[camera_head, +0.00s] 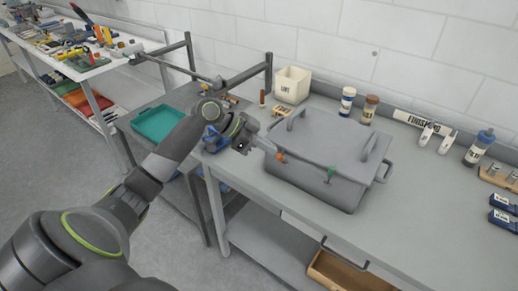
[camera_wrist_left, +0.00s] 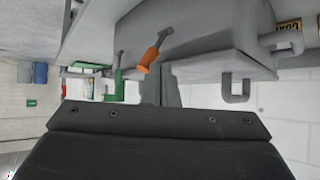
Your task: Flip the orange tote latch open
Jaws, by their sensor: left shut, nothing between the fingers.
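The grey lidded tote (camera_head: 312,182) stands on the grey workbench. Its orange latch (camera_head: 281,157) is on the long front side, near the left end. A green latch (camera_head: 331,174) sits further right on the same side. My left gripper (camera_head: 270,152) is shut and empty, with its tips right beside the orange latch. In the left wrist view the shut fingers (camera_wrist_left: 161,85) point at the tote wall (camera_wrist_left: 205,40). The orange latch (camera_wrist_left: 151,60) is close to the fingertips; I cannot tell whether they touch. The green latch (camera_wrist_left: 119,84) hangs beyond it. My right gripper is not in view.
A white bin (camera_head: 292,85) and two bottles (camera_head: 347,102) stand behind the tote. A teal tray (camera_head: 158,124) and a blue item (camera_head: 213,138) lie to the left. Bench space right of the tote (camera_head: 430,200) is clear.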

